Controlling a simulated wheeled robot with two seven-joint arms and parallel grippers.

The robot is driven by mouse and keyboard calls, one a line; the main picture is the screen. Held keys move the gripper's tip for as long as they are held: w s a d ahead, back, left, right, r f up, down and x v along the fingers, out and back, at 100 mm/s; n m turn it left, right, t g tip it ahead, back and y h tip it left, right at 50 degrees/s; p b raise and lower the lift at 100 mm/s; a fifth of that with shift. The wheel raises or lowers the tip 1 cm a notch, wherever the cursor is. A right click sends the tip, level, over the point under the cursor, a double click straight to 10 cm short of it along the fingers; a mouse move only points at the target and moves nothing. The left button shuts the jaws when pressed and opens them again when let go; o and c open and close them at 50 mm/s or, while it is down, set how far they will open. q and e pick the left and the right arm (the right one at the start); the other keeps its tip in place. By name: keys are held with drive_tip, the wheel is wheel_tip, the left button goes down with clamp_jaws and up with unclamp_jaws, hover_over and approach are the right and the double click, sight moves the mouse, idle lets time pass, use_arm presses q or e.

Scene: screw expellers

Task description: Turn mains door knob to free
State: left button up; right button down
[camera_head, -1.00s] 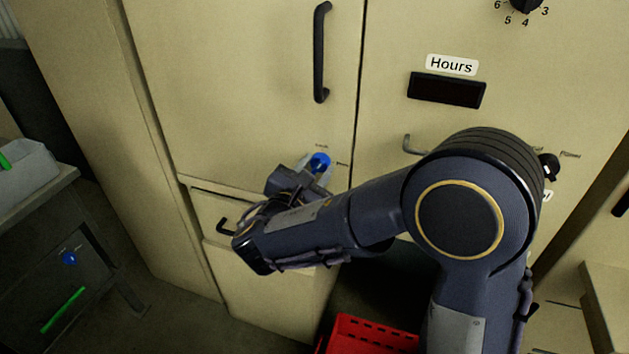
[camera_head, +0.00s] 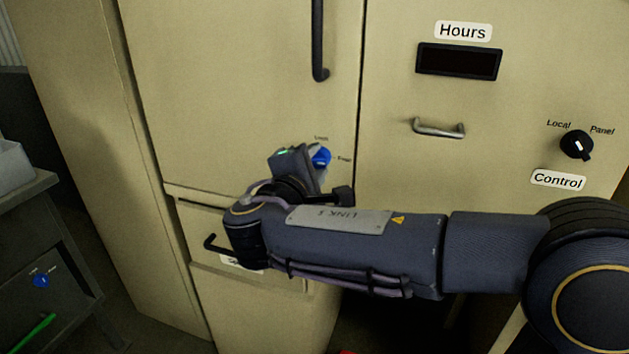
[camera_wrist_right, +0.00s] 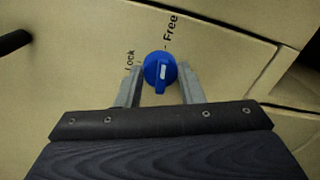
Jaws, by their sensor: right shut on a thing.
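The blue mains door knob (camera_head: 321,157) is on the upper cream cabinet door, near its lower right corner, with small Lock and Free labels beside it. In the right wrist view the knob (camera_wrist_right: 160,72) sits between the two grey fingers of my right gripper (camera_wrist_right: 160,67), which is shut on it. The white mark on the knob lines up roughly with the tick by the Free label (camera_wrist_right: 170,30). In the head view my right gripper (camera_head: 308,170) reaches the knob from the lower left, and its fingertips are mostly hidden. My left gripper is not in view.
A long black door handle (camera_head: 319,40) is above the knob. A drawer handle (camera_head: 215,244) is below left. To the right are an Hours display (camera_head: 459,61), a metal handle (camera_head: 438,128) and a black Control knob (camera_head: 577,145). A dark desk (camera_head: 45,270) stands at left.

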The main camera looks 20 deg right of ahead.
drive_tip(key=shift+f+m+b, duration=0.1)
drive_tip(key=shift+m+b, duration=0.7)
drive_tip(key=shift+b, duration=0.1)
drive_tip(key=c, duration=1)
unclamp_jaws()
drive_tip(key=shift+o, duration=0.2)
drive_tip(key=v, duration=0.7)
drive_tip(key=shift+s+p, duration=0.4)
drive_tip(key=shift+p, duration=0.05)
drive_tip(key=shift+a, duration=0.1)
